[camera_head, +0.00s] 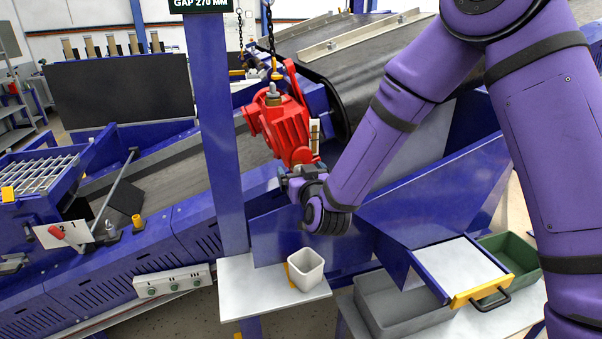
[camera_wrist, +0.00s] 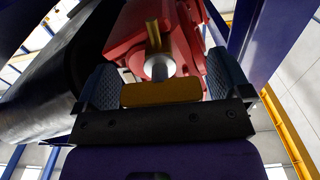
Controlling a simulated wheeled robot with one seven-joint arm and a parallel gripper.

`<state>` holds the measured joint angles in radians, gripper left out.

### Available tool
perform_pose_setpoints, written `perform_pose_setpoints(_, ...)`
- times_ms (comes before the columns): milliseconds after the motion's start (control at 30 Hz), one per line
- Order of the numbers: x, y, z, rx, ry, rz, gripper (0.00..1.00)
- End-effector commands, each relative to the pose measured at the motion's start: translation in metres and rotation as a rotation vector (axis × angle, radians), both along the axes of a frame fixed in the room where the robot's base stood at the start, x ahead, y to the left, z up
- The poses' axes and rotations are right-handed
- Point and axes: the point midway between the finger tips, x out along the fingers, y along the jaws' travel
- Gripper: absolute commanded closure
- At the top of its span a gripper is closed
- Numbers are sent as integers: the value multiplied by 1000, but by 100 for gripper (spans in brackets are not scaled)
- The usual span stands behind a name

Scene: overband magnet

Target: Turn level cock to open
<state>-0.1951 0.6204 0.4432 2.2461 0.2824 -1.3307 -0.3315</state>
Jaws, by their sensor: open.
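The red gearbox (camera_head: 284,128) hangs at the belt drive in the head view, and its red housing (camera_wrist: 192,50) fills the upper middle of the wrist view. The level cock (camera_wrist: 159,66) shows there as a silver round part with a brass bar above and an orange-yellow plate (camera_wrist: 160,93) below. My gripper (camera_head: 293,178) is close under the gearbox in the head view. In the wrist view my gripper (camera_wrist: 162,82) is open, with one dark ribbed finger each side of the plate. Gaps show beside the plate; contact is not clear. The cock is not clearly visible in the head view.
A blue post (camera_head: 219,130) stands left of the gearbox. A black belt drum (camera_wrist: 65,65) is close on the left in the wrist view. Below, a shelf (camera_head: 245,285) holds a white cup (camera_head: 306,268). A grey bin (camera_head: 393,302) stands right of it.

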Motion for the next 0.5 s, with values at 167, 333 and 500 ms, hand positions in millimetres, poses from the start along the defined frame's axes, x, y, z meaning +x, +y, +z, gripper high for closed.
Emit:
perform_pose_setpoints(167,1,0,0,0,0,0,4)
perform_pose_setpoints(333,1,0,0,0,0,0,23)
perform_pose_setpoints(500,1,0,0,0,0,0,54)
